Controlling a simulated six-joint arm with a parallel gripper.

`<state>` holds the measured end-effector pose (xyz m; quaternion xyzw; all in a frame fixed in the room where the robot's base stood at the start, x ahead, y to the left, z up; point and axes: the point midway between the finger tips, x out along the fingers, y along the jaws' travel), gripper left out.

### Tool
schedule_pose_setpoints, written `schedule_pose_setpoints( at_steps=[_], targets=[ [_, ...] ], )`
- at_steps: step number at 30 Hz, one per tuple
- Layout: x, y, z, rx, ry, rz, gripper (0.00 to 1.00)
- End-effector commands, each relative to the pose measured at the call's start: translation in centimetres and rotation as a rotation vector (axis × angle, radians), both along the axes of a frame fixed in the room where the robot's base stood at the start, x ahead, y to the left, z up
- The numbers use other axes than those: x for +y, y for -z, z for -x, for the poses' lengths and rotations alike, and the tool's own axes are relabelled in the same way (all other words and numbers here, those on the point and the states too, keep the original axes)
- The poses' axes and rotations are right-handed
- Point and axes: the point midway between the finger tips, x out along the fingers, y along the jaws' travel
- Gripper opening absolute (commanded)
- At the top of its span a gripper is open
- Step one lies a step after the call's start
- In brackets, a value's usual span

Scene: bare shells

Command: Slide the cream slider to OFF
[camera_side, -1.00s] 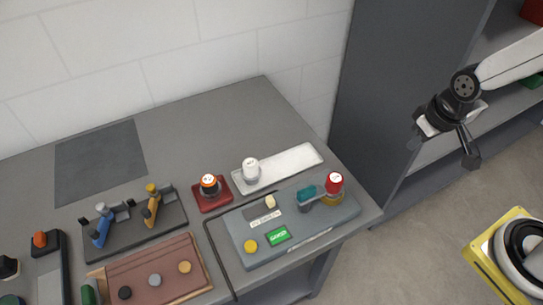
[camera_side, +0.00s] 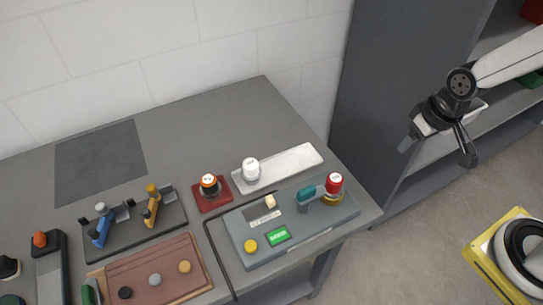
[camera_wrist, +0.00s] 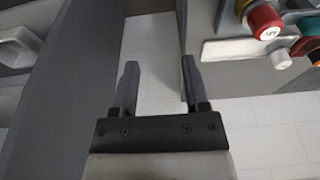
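The cream slider (camera_side: 270,201) is a small knob on the grey control panel (camera_side: 240,245) at the table's right front. It stands at the right end of a dark slot, with a white label strip (camera_side: 265,218) just in front; the lettering is too small to read surely. My gripper (camera_side: 438,152) is open and empty in the air, well to the right of the panel and past the table edge. The wrist view shows my gripper's two fingers (camera_wrist: 160,66) apart with nothing between them. I cannot surely pick out the slider in the wrist view.
A teal lever (camera_side: 306,194), a red-topped knob (camera_side: 334,184), a yellow button (camera_side: 250,246) and a green button (camera_side: 278,237) share the panel. A white knob (camera_side: 251,168) stands behind it. A dark cabinet (camera_side: 390,90) stands behind my gripper. The table's back is clear.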

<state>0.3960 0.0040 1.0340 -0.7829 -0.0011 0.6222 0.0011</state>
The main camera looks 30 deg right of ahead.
Motion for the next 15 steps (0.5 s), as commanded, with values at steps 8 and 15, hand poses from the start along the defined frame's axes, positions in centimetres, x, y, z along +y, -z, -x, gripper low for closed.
schedule_pose_setpoints(
  at_steps=[8,15],
  targets=[
    [4.2,0.1,-3.7,0.046,-0.011,-0.021,0.59],
    [11.9,0.9,-7.6,0.115,-0.015,-0.032,0.59]
  ],
)
